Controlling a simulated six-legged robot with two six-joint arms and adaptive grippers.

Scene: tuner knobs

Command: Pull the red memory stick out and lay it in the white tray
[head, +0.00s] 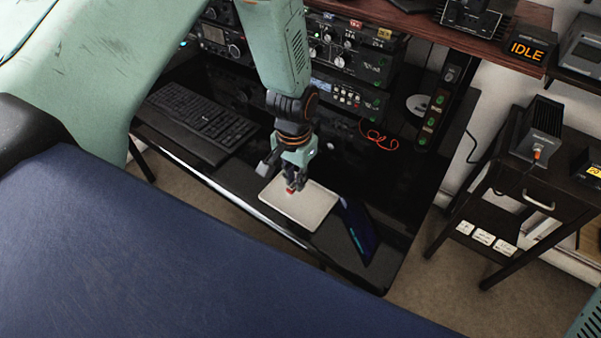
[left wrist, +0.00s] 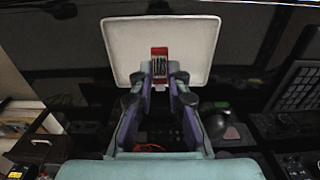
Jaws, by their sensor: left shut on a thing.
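The red memory stick (left wrist: 160,52) is between the fingertips of my left gripper (left wrist: 160,78) in the left wrist view. The left gripper (head: 294,180) is shut on it. In the head view a small red part of the stick (head: 291,189) shows below the fingers. The white tray (head: 315,210) lies on the black desk, and the stick is over its upper left part. The tray also fills the top middle of the left wrist view (left wrist: 120,45). I cannot tell whether the stick touches the tray. My right gripper is not in view.
A black keyboard (head: 202,118) lies left of the tray. A dark tablet-like panel (head: 357,230) is close to the tray's right. Radio racks (head: 345,62) stand behind, with an orange cable (head: 378,137) on the desk. A side table (head: 540,185) stands at right.

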